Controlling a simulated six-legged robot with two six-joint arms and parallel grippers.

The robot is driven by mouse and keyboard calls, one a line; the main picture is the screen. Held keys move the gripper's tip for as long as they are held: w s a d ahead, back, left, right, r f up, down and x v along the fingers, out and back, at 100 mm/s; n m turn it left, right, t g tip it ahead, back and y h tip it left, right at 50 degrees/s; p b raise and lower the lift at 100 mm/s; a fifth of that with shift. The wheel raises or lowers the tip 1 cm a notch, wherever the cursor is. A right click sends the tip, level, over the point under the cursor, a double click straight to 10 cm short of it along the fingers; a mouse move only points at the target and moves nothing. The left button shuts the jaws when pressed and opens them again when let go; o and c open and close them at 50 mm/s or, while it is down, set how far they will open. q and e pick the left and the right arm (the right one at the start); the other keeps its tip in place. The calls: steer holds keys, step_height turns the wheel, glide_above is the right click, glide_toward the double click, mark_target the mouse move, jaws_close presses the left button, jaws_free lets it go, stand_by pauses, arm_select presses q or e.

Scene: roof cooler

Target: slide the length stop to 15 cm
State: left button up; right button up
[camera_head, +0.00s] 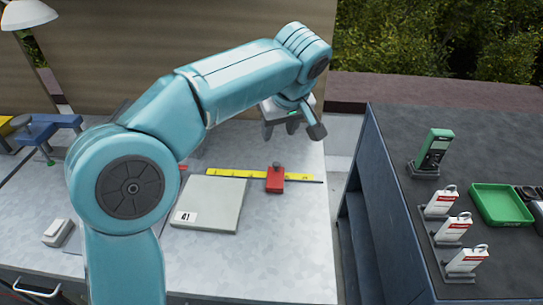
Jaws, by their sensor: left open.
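The length stop looks to be the red block (275,183) with a small knob on top. It sits at the yellow ruler (232,174), towards the ruler's right end. The ruler's figures are too small to read. My left gripper (293,132) is open and empty, beyond the red block in the picture and apart from it. My left arm covers part of the bench left of the ruler. My right gripper does not show.
A grey-green plate (208,207) with a "41" label lies in front of the ruler. A white box (57,232) and a blue clamp-like tool (52,128) are at left. A dark counter at right holds a green meter (433,151), a green tray (500,204) and several white tagged items. The bench's front right is clear.

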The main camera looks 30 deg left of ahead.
mark_target(277, 164)
arm_select(q)
steer(key=shift+m, duration=0.3)
steer(key=x, duration=0.5)
steer(key=d+x, duration=0.1)
steer(key=x, duration=0.4)
steer(key=d+b+x, duration=0.1)
steer(key=x, duration=0.4)
steer(key=shift+w+a+f, duration=0.15)
steer(key=shift+w+f, duration=0.3)
jaws_close()
